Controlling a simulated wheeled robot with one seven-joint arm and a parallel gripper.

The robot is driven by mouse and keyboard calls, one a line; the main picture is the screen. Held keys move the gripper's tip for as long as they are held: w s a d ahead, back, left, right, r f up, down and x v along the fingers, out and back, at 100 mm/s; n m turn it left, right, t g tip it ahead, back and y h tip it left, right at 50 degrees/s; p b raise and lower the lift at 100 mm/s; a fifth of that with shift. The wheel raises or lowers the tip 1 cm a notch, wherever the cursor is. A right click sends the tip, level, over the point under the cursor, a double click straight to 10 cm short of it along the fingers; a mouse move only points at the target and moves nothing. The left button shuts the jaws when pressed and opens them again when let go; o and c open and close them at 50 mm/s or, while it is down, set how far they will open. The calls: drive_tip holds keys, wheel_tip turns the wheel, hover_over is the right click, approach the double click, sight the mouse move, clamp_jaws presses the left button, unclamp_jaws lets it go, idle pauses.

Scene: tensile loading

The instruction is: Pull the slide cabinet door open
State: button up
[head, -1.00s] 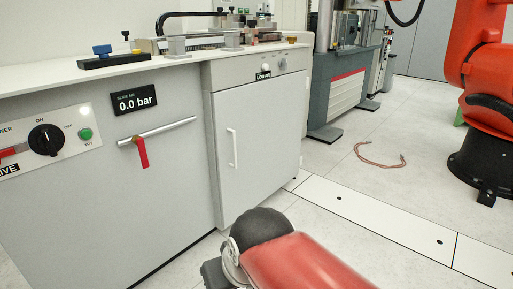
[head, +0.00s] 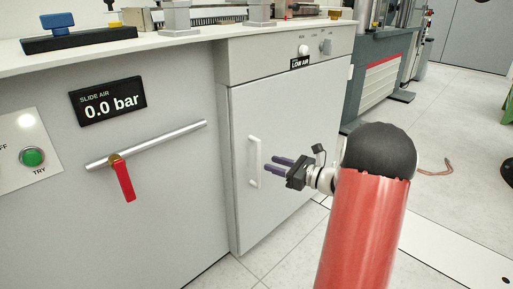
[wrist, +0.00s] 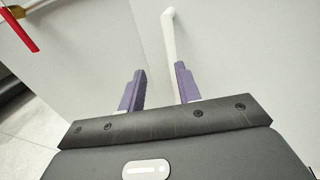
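The slide cabinet door (head: 283,130) is a light grey panel under the worktop and stands closed. Its white vertical bar handle (head: 254,162) is on the left side of the door. My gripper (head: 271,164) has purple fingers and points at the handle from the right, with the tips a little short of it in the head view. In the wrist view my gripper (wrist: 160,85) has its fingers spread and empty. There the handle (wrist: 171,45) runs down close beside the right finger, on its inner side. I cannot tell whether they touch.
A "SLIDE AIR" display (head: 108,101) reads 0.0 bar on the panel to the left. Below it is a metal pipe (head: 165,138) with a red valve lever (head: 123,181) hanging down. A "LOW AIR" label (head: 300,63) sits above the door. Floor (head: 285,240) in front of the door is clear.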

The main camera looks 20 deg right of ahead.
drive_tip(key=w+a, duration=0.2)
drive_tip(key=w, duration=0.5)
drive_tip(key=shift+w+a+m+t, duration=0.15)
drive_tip(key=shift+a+m+t, duration=0.15)
drive_tip(key=shift+m, duration=0.1)
drive_tip(key=shift+f, duration=0.1)
drive_tip(key=shift+c, duration=0.3)
clamp_jaws()
